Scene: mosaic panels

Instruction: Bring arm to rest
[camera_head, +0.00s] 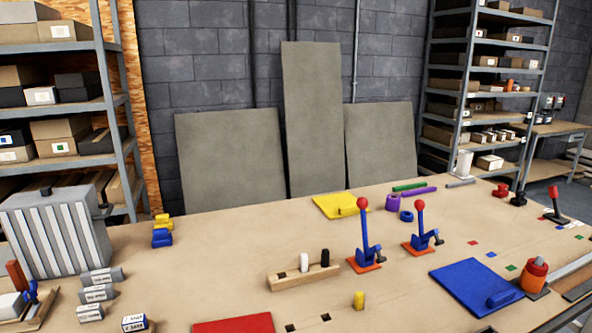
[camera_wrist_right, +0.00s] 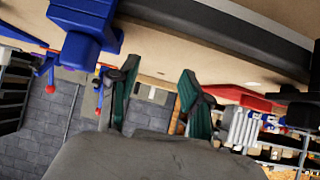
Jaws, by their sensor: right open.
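My right gripper (camera_wrist_right: 158,78) shows in the right wrist view with its two green-padded fingers spread apart. Nothing is between them. The wrist view is upside down, with the tabletop above the fingers and the wall and shelves below. No gripper shows in the head view, and my left gripper is in neither view. The workbench (camera_head: 210,275) fills the lower half of the head view.
Two blue levers with red balls (camera_head: 363,235) (camera_head: 419,234) stand upright mid-bench. A blue panel (camera_head: 470,285), red panel (camera_head: 235,326), yellow panel (camera_head: 335,206) and wooden block with pegs (camera_head: 303,276) lie around them. A grey ribbed box (camera_head: 60,232) stands at left.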

